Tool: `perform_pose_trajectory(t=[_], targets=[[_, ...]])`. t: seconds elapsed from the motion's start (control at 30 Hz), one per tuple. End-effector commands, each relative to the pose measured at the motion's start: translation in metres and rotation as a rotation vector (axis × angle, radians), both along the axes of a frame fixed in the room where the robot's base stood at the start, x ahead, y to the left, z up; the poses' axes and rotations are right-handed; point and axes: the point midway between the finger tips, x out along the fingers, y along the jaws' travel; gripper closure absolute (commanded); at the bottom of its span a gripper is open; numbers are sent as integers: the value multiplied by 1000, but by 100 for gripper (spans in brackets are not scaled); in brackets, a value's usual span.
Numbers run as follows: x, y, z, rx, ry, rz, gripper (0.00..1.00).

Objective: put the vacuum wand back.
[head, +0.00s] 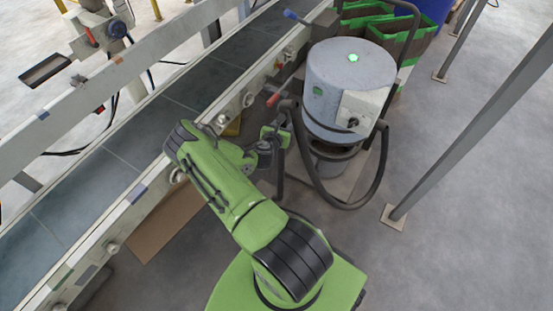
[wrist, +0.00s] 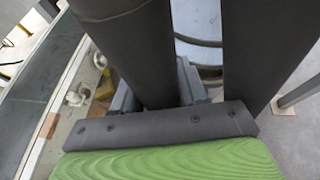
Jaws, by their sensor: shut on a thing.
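The vacuum is a grey drum (head: 345,75) with a green light on top, standing right of the conveyor in the head view. Its black hose (head: 333,203) loops low in front of the drum. My gripper (head: 274,138) is between the conveyor and the drum, shut on the dark vacuum wand (head: 281,184). The wand looks roughly upright, and its lower end is hard to make out. In the wrist view the wand (wrist: 130,50) crosses close to the camera, and a second dark length, probably hose (wrist: 265,45), passes at right. The wand's holder cannot be made out clearly.
The conveyor (head: 95,180) runs diagonally along the left, its side rail close to my arm. A red-handled lever (head: 274,98) is near the gripper. A grey post (head: 470,125) stands at right. Green-edged crates (head: 405,35) are behind the drum. Floor at lower right is clear.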

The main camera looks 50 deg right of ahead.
Motion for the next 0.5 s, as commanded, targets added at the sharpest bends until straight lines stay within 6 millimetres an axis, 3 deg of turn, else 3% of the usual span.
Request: perform_pose_trajectory(t=[0.03,0.33,0.5], targets=[[0,-1,-15,-3,0,1,94],[0,-1,-60,-4,-2,1,94],[1,-1,-63,-4,-3,1,94]])
